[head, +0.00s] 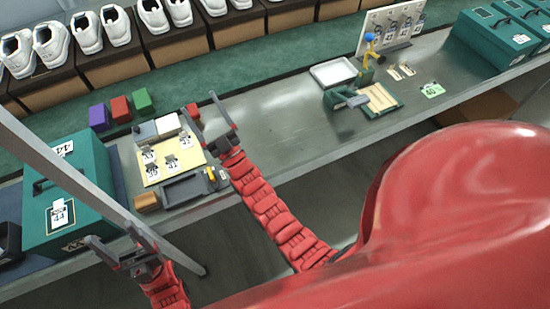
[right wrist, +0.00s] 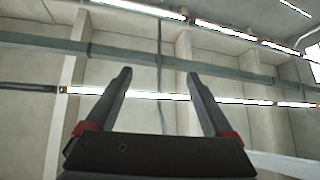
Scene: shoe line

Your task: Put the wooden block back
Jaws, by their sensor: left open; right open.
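A small orange-brown block, which looks like the wooden block (head: 147,202), lies at the table's front edge, left of a dark tray (head: 188,189). My left gripper (head: 112,234) is open and empty, low at the left in the head view, in front of the green box and apart from the block. My right gripper (head: 203,104) is open and empty, raised over the table right of the yellow card board (head: 167,158). In the right wrist view its open fingers (right wrist: 158,76) have only wall and lights behind them.
A green case (head: 85,180) stands at the left. Purple (head: 99,117), red (head: 121,109) and green (head: 142,100) blocks stand behind the board. A white tray (head: 333,72) and a wooden jig (head: 380,98) are farther right. The middle tabletop is clear.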

